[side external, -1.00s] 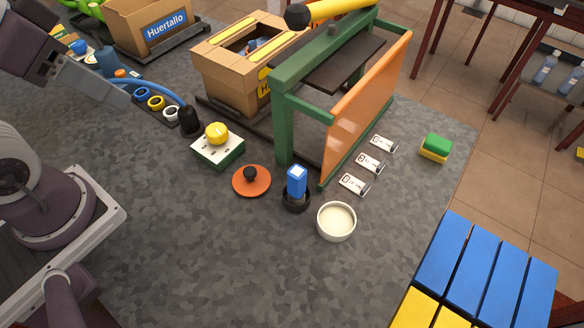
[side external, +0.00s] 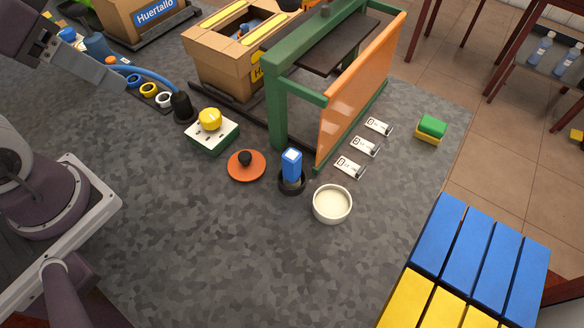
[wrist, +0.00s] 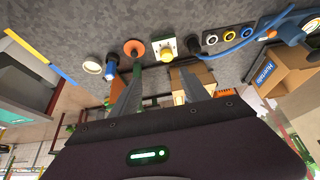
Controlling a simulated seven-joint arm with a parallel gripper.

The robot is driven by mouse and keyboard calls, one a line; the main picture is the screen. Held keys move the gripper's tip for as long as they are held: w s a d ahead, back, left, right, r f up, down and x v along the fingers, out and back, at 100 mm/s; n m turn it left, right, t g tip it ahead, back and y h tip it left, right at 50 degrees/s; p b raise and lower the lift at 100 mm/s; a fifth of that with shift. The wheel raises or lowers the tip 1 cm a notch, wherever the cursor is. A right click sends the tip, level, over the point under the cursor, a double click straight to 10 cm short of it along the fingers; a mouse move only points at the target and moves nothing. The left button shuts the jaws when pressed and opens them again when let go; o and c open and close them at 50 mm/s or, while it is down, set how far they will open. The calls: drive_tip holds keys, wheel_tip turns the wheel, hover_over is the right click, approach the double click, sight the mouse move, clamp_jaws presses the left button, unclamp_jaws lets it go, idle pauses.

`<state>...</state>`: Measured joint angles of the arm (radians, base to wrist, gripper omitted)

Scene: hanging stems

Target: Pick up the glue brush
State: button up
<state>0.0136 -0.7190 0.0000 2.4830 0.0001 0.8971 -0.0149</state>
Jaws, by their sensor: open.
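The glue brush appears to be the upright blue piece (side external: 291,165) with a pale top, standing in a black round holder (side external: 292,187) on the grey floor mat. It also shows in the wrist view (wrist: 111,66), left of the fingers. Its bristles are not visible. A white bowl (side external: 346,218) of cream-coloured contents stands just right of it. My gripper (wrist: 160,78) is open and empty, its two fingers spread apart in the wrist view. In the side view my gripper (side external: 112,84) is at the upper left, well apart from the brush.
An orange disc with a black knob (side external: 235,173) lies left of the brush. A green-and-white box with a yellow button (side external: 226,138) is beyond it. A green frame with an orange panel (side external: 360,85) stands behind. Several white cards (side external: 349,167) lie nearby. The front mat is clear.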

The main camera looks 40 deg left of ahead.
drive_tip(key=w+d+g, duration=0.2)
drive_tip(key=w+d, duration=0.2)
drive_tip(key=w, duration=0.2)
drive_tip(key=g, duration=0.4)
approach(292, 167)
drive_tip(key=f, duration=0.3)
drive_tip(key=w+a+f, duration=0.1)
drive_tip(key=f, duration=0.1)
drive_tip(key=shift+f, duration=0.2)
wheel_tip(292, 167, down, 7)
clamp_jaws()
